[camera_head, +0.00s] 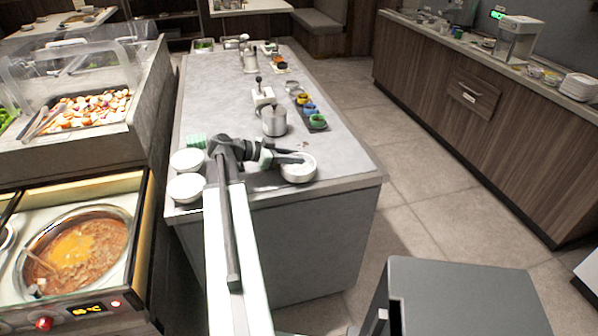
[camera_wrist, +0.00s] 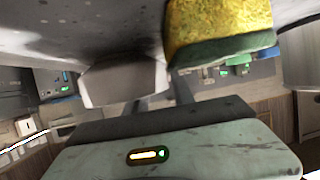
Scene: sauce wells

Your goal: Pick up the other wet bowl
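A round white bowl (camera_head: 300,174) stands near the front right corner of the grey counter (camera_head: 340,150). My gripper (camera_head: 291,158) reaches over this bowl from the left, with its dark fingers at the bowl's rim. Whether they touch it is unclear. Two more white bowls, a far one (camera_head: 187,160) and a near one (camera_head: 186,187), stand at the counter's left edge. I cannot tell which bowls are wet. In the wrist view a pale block (camera_wrist: 122,82) and a yellow-and-green sponge-like piece (camera_wrist: 220,32) show close up. The finger gap is unclear there.
A green item (camera_head: 195,140) lies behind the left bowls. A steel pot (camera_head: 273,122) and a dark tray with coloured cups (camera_head: 309,108) stand farther back. A soup pan (camera_head: 80,255) is at the left. Open floor (camera_head: 430,170) lies right of the counter.

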